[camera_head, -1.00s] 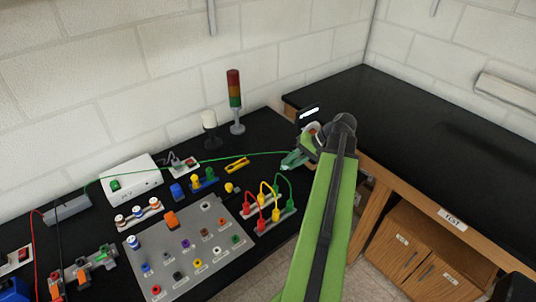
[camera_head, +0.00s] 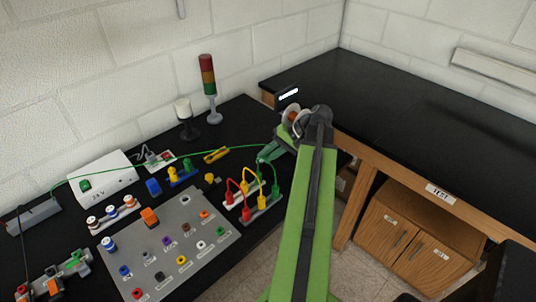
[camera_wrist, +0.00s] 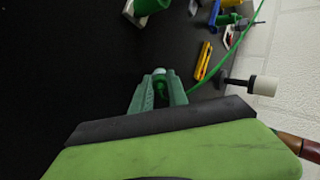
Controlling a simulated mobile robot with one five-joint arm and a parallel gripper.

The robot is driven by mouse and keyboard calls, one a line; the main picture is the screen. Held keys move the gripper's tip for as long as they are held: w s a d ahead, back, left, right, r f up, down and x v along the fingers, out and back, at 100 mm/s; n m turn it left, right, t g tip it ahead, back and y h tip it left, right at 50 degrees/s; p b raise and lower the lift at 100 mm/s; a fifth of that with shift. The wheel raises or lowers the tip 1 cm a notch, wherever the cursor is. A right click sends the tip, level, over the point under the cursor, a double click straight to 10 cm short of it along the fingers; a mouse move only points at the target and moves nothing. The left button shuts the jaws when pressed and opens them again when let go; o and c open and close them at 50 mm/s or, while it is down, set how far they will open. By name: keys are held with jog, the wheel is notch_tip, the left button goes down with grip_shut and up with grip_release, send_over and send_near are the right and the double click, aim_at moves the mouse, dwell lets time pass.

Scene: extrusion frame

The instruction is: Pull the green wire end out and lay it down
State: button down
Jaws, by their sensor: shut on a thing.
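The green wire (camera_head: 228,148) runs across the bench from the left, past the white box, to my gripper. In the wrist view the green wire (camera_wrist: 212,70) comes in from the upper right and passes behind the gripper's right side. My gripper (camera_head: 266,155) is shut on the wire's end, above the bench beside the jumper leads. In the wrist view my gripper (camera_wrist: 158,80) shows two green fingers with a small pale green tip between them. The fingers hide most of the wire end.
Red, yellow and green jumper leads (camera_head: 252,192) stand just below my gripper. A grey panel of coloured sockets (camera_head: 178,225) lies in front. The signal tower (camera_head: 208,88), yellow tool (camera_head: 216,155) and white box (camera_head: 100,174) stand behind. The black bench (camera_head: 400,110) at right is mostly bare.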

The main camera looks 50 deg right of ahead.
jog(key=shift+f, duration=0.15)
jog(key=c, duration=1.2)
grip_release()
jog(key=shift+s, duration=0.1)
